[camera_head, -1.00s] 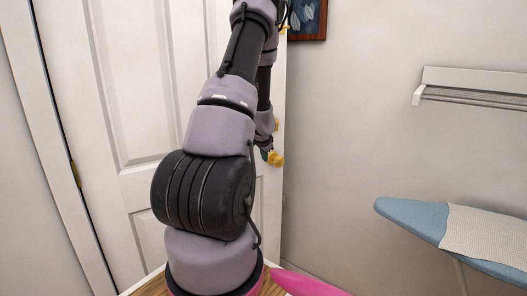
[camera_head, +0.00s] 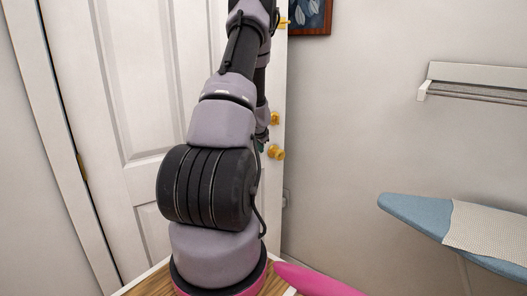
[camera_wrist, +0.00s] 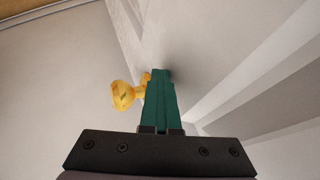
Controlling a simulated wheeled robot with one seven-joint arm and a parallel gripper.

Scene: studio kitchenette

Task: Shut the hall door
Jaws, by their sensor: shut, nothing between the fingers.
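The hall door (camera_head: 140,110) is white and panelled. Its hinge side is at the left, and its free edge stands in front of the grey wall, so it looks ajar; how far I cannot tell. A brass knob (camera_head: 276,152) and a brass lock (camera_head: 275,118) sit near that edge. My gripper (camera_head: 262,146) is mostly hidden behind my arm in the head view, just left of the knob. In the wrist view my gripper's teal fingers (camera_wrist: 160,72) are together and empty, their tips close to the pale door face. The knob (camera_wrist: 123,96) is just left of them, and contact is unclear.
An ironing board (camera_head: 415,212) stands at the right, below a wall rack (camera_head: 475,80). A framed picture (camera_head: 309,15) hangs right of the door top. The door frame (camera_head: 55,120) and a brass hinge (camera_head: 81,167) are at the left. A pink object (camera_head: 310,280) shows at the bottom.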

